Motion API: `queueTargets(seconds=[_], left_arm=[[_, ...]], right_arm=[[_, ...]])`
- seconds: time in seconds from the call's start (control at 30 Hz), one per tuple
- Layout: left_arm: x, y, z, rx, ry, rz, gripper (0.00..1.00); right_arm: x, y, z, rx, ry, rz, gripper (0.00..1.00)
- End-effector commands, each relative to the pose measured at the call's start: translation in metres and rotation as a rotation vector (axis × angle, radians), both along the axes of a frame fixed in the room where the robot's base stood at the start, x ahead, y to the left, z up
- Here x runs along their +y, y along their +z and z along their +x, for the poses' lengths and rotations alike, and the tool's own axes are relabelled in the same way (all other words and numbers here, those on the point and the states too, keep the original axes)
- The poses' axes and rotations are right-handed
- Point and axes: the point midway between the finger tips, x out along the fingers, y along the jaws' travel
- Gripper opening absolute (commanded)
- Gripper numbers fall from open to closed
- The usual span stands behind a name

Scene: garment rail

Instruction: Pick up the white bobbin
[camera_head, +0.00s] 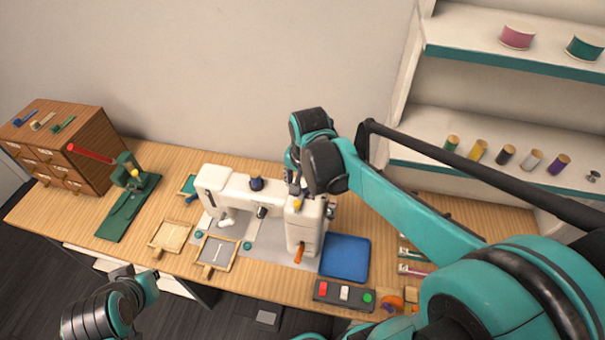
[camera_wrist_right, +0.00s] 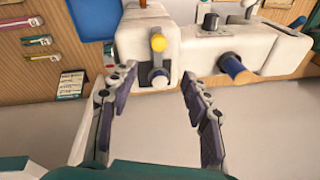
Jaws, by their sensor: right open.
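I cannot identify the white bobbin with certainty. A pale spool (camera_head: 531,160) stands in a row on the right shelf. A small pale round part (camera_wrist_right: 160,82) shows on the sewing machine below a yellow knob (camera_wrist_right: 158,43) in the right wrist view. My right gripper (camera_wrist_right: 159,76) is open and empty, its fingers apart over the machine's edge. In the head view its arm reaches across to the machine (camera_head: 303,225), and its fingers are mostly hidden. My left gripper (camera_head: 143,284) is at the lower left, in front of the table; its fingers are unclear.
Wooden drawers (camera_head: 80,150), a green press (camera_head: 118,210) and small framed trays (camera_head: 170,237) stand left of the machine. The wall is close behind.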

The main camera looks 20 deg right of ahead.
Motion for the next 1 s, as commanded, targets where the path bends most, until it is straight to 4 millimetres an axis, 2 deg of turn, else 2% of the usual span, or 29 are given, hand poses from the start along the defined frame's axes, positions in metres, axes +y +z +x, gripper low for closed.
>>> queueTargets(seconds=[0.03, 0.1, 0.3, 0.47, 1.0], left_arm=[[0.000, 0.028, 0.000, 0.000, 0.000, 0.000, 0.00], [0.000, 0.045, 0.000, 0.000, 0.000, 0.000, 0.00], [0.000, 0.070, 0.000, 0.000, 0.000, 0.000, 0.00], [0.000, 0.072, 0.000, 0.000, 0.000, 0.000, 0.00], [0.000, 0.067, 0.000, 0.000, 0.000, 0.000, 0.00]], right_arm=[[-0.006, 0.020, 0.014, 0.036, -0.081, 0.017, 0.48], [-0.012, 0.025, 0.027, 0.086, -0.197, 0.039, 0.48], [-0.024, 0.025, 0.047, 0.182, -0.416, 0.064, 0.48], [-0.026, 0.015, 0.052, 0.204, -0.470, 0.068, 0.48], [-0.029, -0.055, 0.050, 0.202, -0.468, 0.068, 0.48]])
